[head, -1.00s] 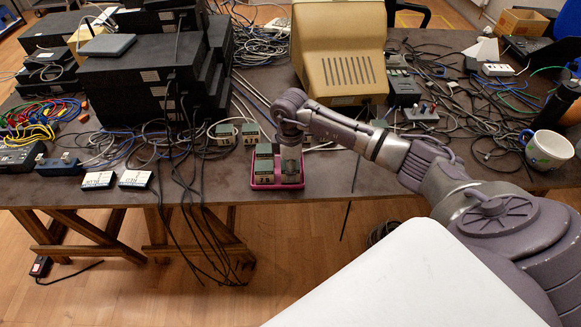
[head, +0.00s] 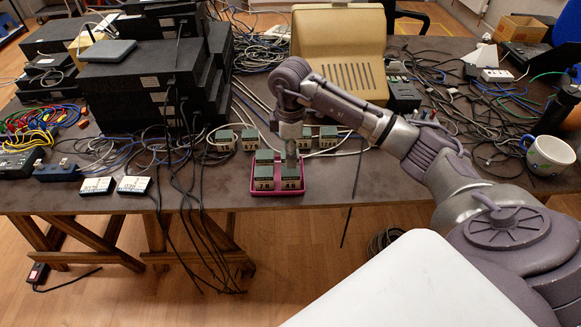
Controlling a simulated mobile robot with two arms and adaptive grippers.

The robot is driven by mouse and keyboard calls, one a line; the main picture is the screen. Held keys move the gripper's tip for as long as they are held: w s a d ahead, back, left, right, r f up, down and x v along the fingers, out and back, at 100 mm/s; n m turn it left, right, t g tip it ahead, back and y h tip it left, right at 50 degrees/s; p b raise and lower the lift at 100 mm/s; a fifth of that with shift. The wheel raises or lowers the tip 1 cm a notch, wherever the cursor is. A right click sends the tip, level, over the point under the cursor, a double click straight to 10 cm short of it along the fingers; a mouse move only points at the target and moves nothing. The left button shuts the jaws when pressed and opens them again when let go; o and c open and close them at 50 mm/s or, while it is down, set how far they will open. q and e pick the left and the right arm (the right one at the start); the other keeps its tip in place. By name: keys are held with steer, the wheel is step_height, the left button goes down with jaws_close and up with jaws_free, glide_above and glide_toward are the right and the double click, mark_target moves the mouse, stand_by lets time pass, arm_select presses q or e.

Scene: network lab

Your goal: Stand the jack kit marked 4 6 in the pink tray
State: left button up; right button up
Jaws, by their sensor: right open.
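The pink tray (head: 277,193) lies near the table's front edge. The jack kit that appears marked 4 6 (head: 291,183) stands in the tray's front right part, a grey-green block with a pale label. My right gripper (head: 291,158) points down just above and behind this kit. It is open, though its fingers are small and hard to make out, and I see nothing held in it. My left gripper is not in view.
Another kit, seemingly marked 7 8 (head: 263,183), stands at the tray's left, with a further kit (head: 264,156) behind it. Cables hang over the edge at left. A mug (head: 549,155) stands at right.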

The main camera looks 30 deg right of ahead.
mark_target(290, 171)
step_height(290, 171, up, 3)
steer(key=shift+r, duration=0.2)
stand_by(0.5)
